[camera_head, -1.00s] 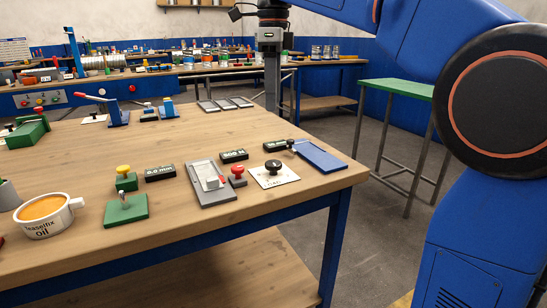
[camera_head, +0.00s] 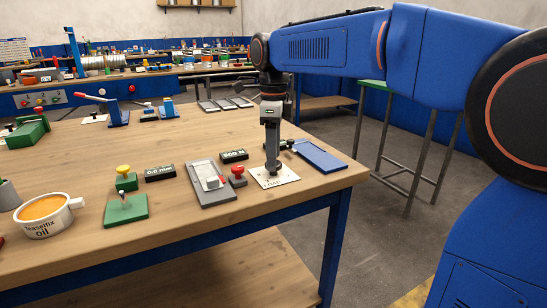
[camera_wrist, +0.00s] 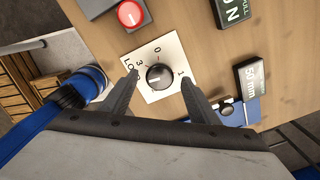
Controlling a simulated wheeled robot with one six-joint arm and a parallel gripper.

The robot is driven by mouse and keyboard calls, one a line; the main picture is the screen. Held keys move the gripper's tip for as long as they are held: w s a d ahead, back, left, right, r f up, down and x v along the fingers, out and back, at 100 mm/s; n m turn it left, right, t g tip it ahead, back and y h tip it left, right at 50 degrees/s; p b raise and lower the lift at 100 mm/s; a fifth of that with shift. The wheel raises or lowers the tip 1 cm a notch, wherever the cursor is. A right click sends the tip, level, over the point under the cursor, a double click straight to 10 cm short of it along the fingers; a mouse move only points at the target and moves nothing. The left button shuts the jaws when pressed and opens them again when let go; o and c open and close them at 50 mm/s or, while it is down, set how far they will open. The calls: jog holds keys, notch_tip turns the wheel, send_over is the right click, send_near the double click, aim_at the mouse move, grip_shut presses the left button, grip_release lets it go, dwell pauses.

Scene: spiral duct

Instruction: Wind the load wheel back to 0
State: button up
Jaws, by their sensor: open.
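The load wheel (camera_wrist: 159,77) is a black knob on a square white plate (camera_wrist: 168,45) marked 0, 1, 3 and a partly covered LOAD. A pale mark on the knob points left in the wrist view, away from the 0 and lower than the 3. My gripper (camera_wrist: 159,80) is open, with one finger on each side of the knob in that view. I cannot tell whether the fingers touch it. In the head view my gripper (camera_head: 272,167) points down over the white plate (camera_head: 287,181), hiding most of the knob.
A red button (camera_head: 237,174) and a grey device (camera_head: 205,182) stand left of the plate. A display reading 500 N (camera_head: 233,156) is behind. A blue tray (camera_head: 319,156) lies to the right, near the table edge. Another display (camera_wrist: 251,80) reads 50 mm.

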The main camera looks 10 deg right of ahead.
jog(key=shift+f, duration=0.65)
jog(key=c, duration=1)
